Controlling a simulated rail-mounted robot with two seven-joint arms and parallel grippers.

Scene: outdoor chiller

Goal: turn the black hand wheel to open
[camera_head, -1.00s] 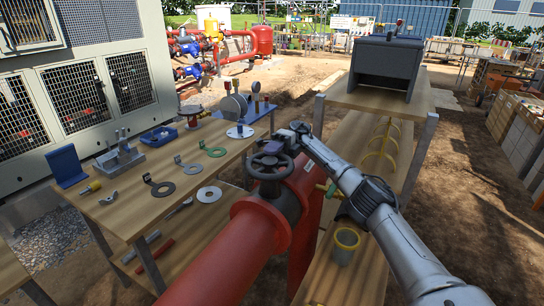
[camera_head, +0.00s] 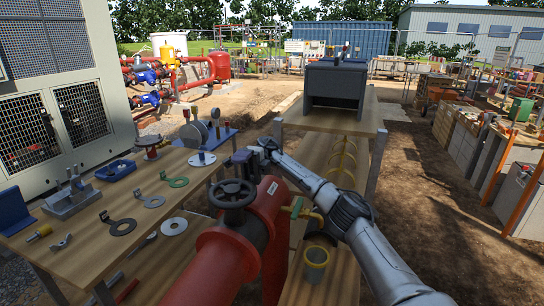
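The black hand wheel (camera_head: 233,194) sits on top of the red pipe valve (camera_head: 235,243), at the lower middle of the head view. My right arm comes in from the lower right. My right gripper (camera_head: 241,157) is seen just above and beyond the wheel in the picture, and looks apart from it. Its fingers are small and dark, so I cannot tell whether they are open or shut. I see nothing held in it. My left gripper is not in view.
A wooden table (camera_head: 95,243) with gaskets, a blue tray (camera_head: 116,170) and tools stands left of the pipe. A yellow-rimmed cup (camera_head: 316,262) stands on the right bench, with a grey box (camera_head: 335,85) beyond.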

